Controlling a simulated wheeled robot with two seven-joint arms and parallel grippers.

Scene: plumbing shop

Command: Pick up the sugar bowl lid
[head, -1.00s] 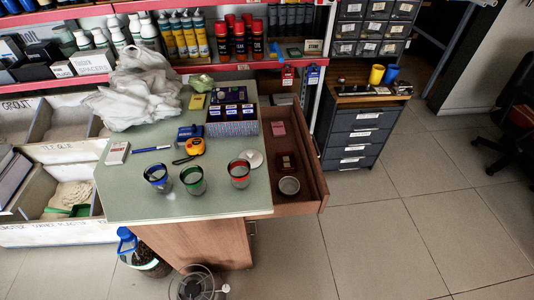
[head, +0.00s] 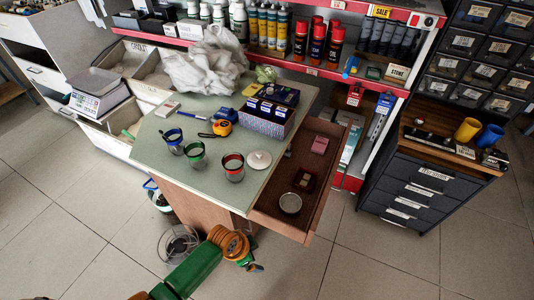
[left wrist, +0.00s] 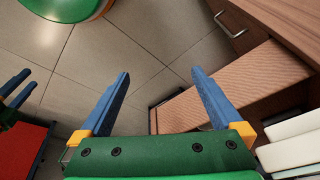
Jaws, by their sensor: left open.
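The sugar bowl lid (head: 259,160) is a pale round disc with a small knob. It lies on the green counter top (head: 176,142) near its right edge, beside the red-rimmed glass (head: 232,167). My left gripper (head: 252,266) is low in front of the cabinet, below the counter and well away from the lid. Its two blue fingers (left wrist: 160,103) are spread wide with nothing between them in the left wrist view. The lid is not in that view. Blue fingers, apparently of my right gripper (left wrist: 17,92), show at that view's left edge, partly cut off.
Blue- and green-rimmed glasses (head: 173,140) (head: 196,155) stand left of the lid. An open drawer (head: 270,222) juts out on the right, holding a round tin (head: 290,203). A patterned box (head: 267,120) stands behind. A wire-topped bin (head: 178,244) is on the floor.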

